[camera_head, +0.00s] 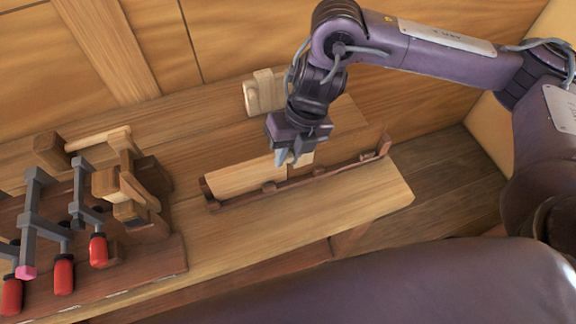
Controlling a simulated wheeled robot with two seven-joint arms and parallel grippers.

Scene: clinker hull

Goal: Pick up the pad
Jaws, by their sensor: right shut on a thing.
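My right gripper (287,157) reaches down over the bench from the upper right. Its grey fingers are shut on a small pale wooden pad (304,158), mostly hidden behind the fingers. The pad is at the long dark wooden rack, beside a pale plank. I cannot tell whether the pad touches the rack or is clear of it. My left gripper is not in view.
The dark rack (327,174) holds a pale plank (245,177) on the wooden bench (375,197). A pale wooden block (262,94) stands behind. Several clamps with red handles (64,274) and a wooden stand (137,200) crowd the left. The bench's right front is clear.

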